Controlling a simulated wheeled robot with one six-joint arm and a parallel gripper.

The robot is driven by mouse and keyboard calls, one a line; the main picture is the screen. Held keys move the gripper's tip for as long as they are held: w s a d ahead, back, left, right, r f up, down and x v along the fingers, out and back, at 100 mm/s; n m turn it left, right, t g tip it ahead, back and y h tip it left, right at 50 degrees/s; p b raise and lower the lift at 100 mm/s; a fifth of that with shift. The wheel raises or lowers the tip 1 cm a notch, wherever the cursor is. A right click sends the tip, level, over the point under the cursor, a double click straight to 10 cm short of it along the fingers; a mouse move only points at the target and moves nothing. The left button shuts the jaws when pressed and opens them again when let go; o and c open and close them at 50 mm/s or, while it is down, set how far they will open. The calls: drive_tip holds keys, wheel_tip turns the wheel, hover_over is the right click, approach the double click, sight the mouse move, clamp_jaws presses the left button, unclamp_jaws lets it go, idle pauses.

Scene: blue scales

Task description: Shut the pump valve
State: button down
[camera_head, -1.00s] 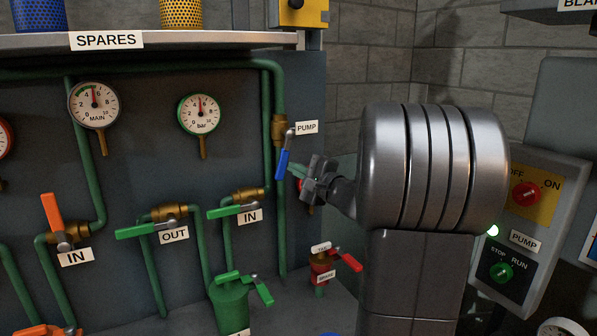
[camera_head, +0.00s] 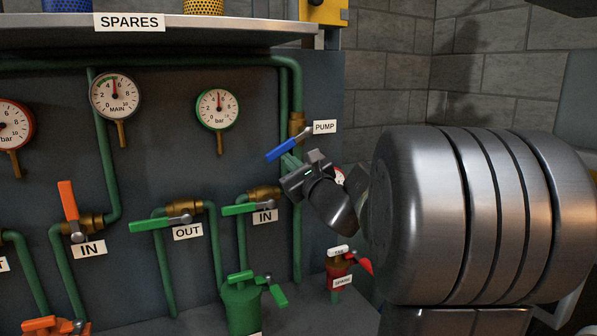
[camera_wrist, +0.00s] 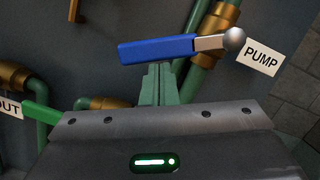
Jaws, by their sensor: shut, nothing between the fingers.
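The pump valve is a brass body (camera_head: 297,124) on a vertical green pipe, with a blue lever (camera_head: 283,149) and a PUMP label (camera_head: 325,127) beside it. The lever lies across the pipe, tilted, its blue end low on the left. In the wrist view the blue lever (camera_wrist: 158,48) is nearly level, with its metal pivot at the right. My gripper (camera_head: 288,162) is just below the lever. Its green fingers (camera_wrist: 158,84) are together and empty, their tips at or very near the lever's lower edge. I cannot tell whether they touch.
An IN valve (camera_head: 262,197) and an OUT valve (camera_head: 178,220) with green levers sit lower left. An IN valve with an orange lever (camera_head: 68,200) is farther left. Gauges (camera_head: 218,109) hang above. A red-handled fitting (camera_head: 339,268) stands below my arm. A shelf (camera_head: 230,36) juts out above.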

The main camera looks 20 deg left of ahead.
drive_tip(key=r+m, duration=0.1)
drive_tip(key=m, duration=0.1)
drive_tip(key=s+a+r+m+t, duration=0.1)
drive_tip(key=m, duration=0.1)
drive_tip(key=shift+s+a+r+m+h, duration=0.1)
drive_tip(key=shift+s+r+m+h, duration=0.1)
drive_tip(key=shift+m+h, duration=0.15)
drive_tip(key=shift+s+a+r, duration=0.1)
drive_tip(key=shift+a+r, duration=0.05)
drive_tip(key=shift+r, duration=0.3)
drive_tip(key=b, duration=0.5)
approach(282, 149)
drive_tip(key=f, duration=0.1)
drive_tip(key=s+f, duration=0.2)
drive_tip(key=shift+s+d+f, duration=0.1)
drive_tip(key=shift+d+f, duration=0.25)
